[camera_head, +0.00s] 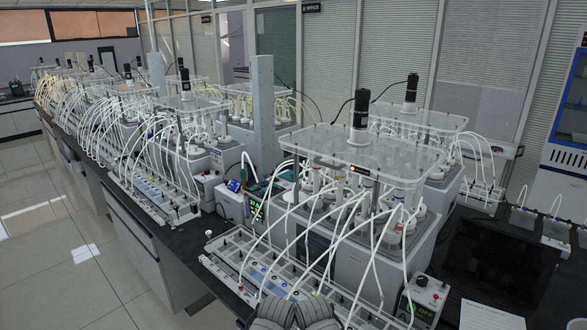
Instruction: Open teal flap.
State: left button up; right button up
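I cannot make out a teal flap with certainty. A small blue-teal piece (234,186) sits on top of a white box between the two nearer reactor stations, and it is too small to tell whether it is a flap or whether it is open.
A near reactor station (350,150) with a clear lid and many white tubes fills the right middle. A tube rack (270,272) lies along the bench front. The floor (60,250) is clear at left.

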aim_at(288, 175)
jog(key=i+j+z, duration=0.15)
jog(key=j, duration=0.25)
jog(key=i+j+z, duration=0.15)
jog(key=j, duration=0.3)
jog(key=i+j+z, duration=0.15)
jog(key=j, duration=0.3)
jog(key=i+j+z, duration=0.15)
jog(key=j, duration=0.3)
jog(key=j+z, duration=0.15)
jog(key=j, duration=0.3)
